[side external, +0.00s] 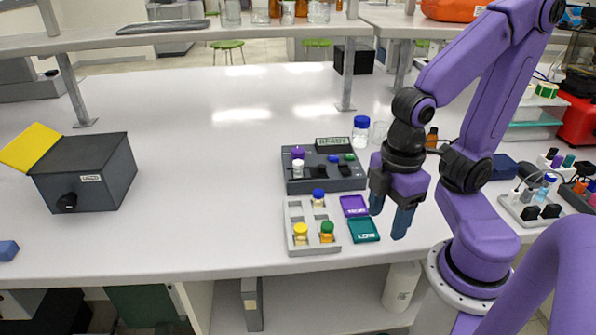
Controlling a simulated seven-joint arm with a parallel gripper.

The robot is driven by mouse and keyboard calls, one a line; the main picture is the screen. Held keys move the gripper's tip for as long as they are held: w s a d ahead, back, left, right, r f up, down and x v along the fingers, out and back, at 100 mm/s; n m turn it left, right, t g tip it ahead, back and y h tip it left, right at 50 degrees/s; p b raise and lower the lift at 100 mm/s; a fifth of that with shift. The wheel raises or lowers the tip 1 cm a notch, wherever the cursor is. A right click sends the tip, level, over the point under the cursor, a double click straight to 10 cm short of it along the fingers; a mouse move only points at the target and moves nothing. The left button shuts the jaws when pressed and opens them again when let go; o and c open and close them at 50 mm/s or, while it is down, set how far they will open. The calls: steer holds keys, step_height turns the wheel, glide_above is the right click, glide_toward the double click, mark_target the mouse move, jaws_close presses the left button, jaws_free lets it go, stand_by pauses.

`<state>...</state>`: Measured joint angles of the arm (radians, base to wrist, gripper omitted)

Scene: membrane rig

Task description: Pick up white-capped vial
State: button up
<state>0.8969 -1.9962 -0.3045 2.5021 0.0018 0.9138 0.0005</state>
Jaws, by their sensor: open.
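The white-capped vial (298,169) stands upright on the left part of the dark grey rig (322,184), just in front of a purple knob or cap (297,152). My gripper (388,214) is to the right of the rig and nearer the camera, pointing down. Its two blue fingers are apart with nothing between them. It is clear of the vial, above or beside the teal and purple pads.
A light grey rack (317,248) holds vials with blue (318,196), yellow (301,231) and green (327,229) caps. A purple pad (354,205) and teal pad (363,230) lie beside it. A blue-capped bottle (361,131) stands behind. The bench left of the rig is clear up to a dark box (90,175).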

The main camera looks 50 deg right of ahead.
steer(key=shift+w, duration=0.1)
steer(key=n+t+h, duration=0.3)
steer(key=n+h, duration=0.4)
steer(key=h, duration=1.1)
glide_toward(296, 167)
steer(key=a, duration=0.2)
steer(key=s+a, duration=0.1)
steer(key=a, duration=0.2)
steer(key=shift+s+a+r, duration=0.1)
steer(key=shift+s+a, duration=0.1)
steer(key=shift+a, duration=0.15)
steer(key=shift+w+f+n, duration=0.25)
steer(key=shift+w+n, duration=0.05)
steer(key=d, duration=0.3)
steer(key=w+d, duration=0.1)
steer(key=d, duration=0.3)
steer(key=w+d, duration=0.1)
steer(key=d, duration=0.3)
steer(key=shift+w+d, duration=0.15)
steer(key=shift+d, duration=0.05)
steer(key=shift+w+d+r, duration=0.1)
steer(key=shift+w+d, duration=0.05)
steer(key=shift+d, duration=1.3)
steer(key=shift+w+d+r, duration=0.1)
steer(key=shift+w+d, duration=0.1)
steer(key=shift+d, duration=1.2)
steer(key=c, duration=1)
